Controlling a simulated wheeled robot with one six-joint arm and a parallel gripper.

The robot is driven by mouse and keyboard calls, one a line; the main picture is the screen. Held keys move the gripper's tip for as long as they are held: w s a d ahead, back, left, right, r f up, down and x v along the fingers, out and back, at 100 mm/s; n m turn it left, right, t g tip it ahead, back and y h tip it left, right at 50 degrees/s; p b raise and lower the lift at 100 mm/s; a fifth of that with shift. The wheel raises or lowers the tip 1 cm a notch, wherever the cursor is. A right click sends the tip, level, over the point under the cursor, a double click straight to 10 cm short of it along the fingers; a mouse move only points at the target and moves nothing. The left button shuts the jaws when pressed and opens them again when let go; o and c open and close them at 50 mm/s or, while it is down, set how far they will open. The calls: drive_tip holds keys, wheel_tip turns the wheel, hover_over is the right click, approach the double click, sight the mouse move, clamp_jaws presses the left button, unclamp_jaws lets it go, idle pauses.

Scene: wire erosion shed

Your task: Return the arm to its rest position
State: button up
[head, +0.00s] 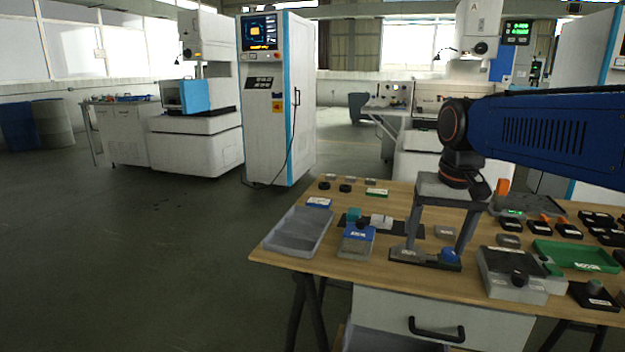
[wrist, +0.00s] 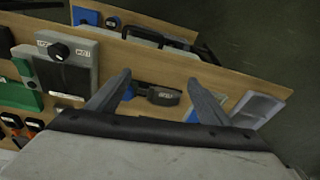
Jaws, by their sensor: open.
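My arm reaches in from the right in the head view, its blue link (head: 540,130) level above the workbench. My gripper (head: 437,250) points down at the bench, its two fingers wide apart with nothing held between them. In the wrist view the open fingers (wrist: 160,80) frame a dark, labelled piece with a blue knob (wrist: 160,96). That dark piece (head: 408,254) lies on the bench right below the fingers in the head view. I cannot tell whether the fingertips touch it.
The wooden workbench (head: 290,262) holds a grey tray (head: 300,232), a blue-and-grey block (head: 356,241), a grey box with a black knob (head: 518,275) and a green tray (head: 578,256). More small parts crowd the right. A white cabinet (head: 270,150) stands behind; the left floor is clear.

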drive_tip(key=s+d+f+n+t, duration=0.1)
drive_tip(key=s+f, duration=0.6)
drive_tip(key=s, duration=0.2)
drive_tip(key=s+d+f+n+t, duration=0.1)
drive_tip(key=s+d+f, duration=0.1)
drive_tip(key=s+f, duration=0.4)
drive_tip(key=s, duration=0.3)
drive_tip(key=shift+s+f+t, duration=0.35)
drive_tip(key=shift+f+t, duration=0.05)
drive_tip(key=shift+c, duration=0.3)
